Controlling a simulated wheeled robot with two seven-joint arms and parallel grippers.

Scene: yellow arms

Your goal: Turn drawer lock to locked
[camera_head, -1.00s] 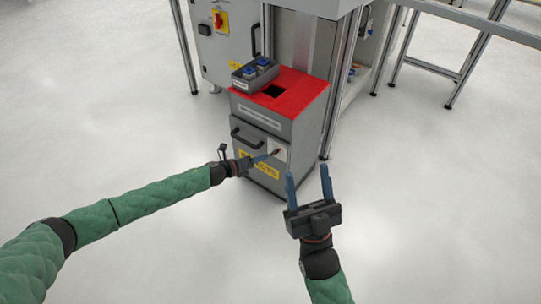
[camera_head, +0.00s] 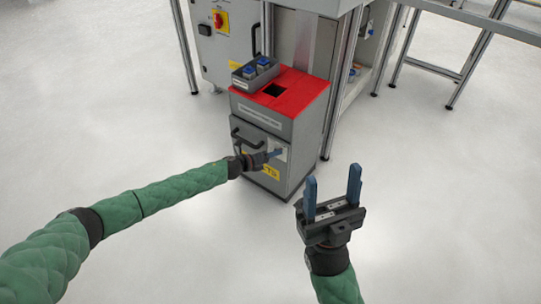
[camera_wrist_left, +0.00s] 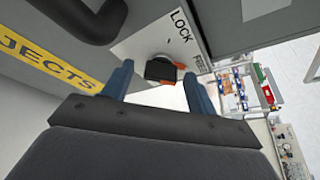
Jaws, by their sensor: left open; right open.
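The drawer lock is a dark knob (camera_wrist_left: 160,68) with an orange-red part, on a white plate (camera_wrist_left: 138,42) marked LOCK and FREE. In the head view the plate (camera_head: 281,146) is on the front of a grey cabinet with a red top (camera_head: 292,92). My left gripper (camera_head: 274,155) is at the plate and partly hides it. In the left wrist view its blue fingers (camera_wrist_left: 158,70) are open, one on each side of the knob; I cannot tell whether they touch it. My right gripper (camera_head: 332,182) is open and empty, in front of the cabinet, pointing up.
A black drawer handle (camera_head: 247,140) is left of the lock, close to my left gripper. A yellow label (camera_wrist_left: 50,62) is beside the plate. Metal frames stand behind. The floor around is clear.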

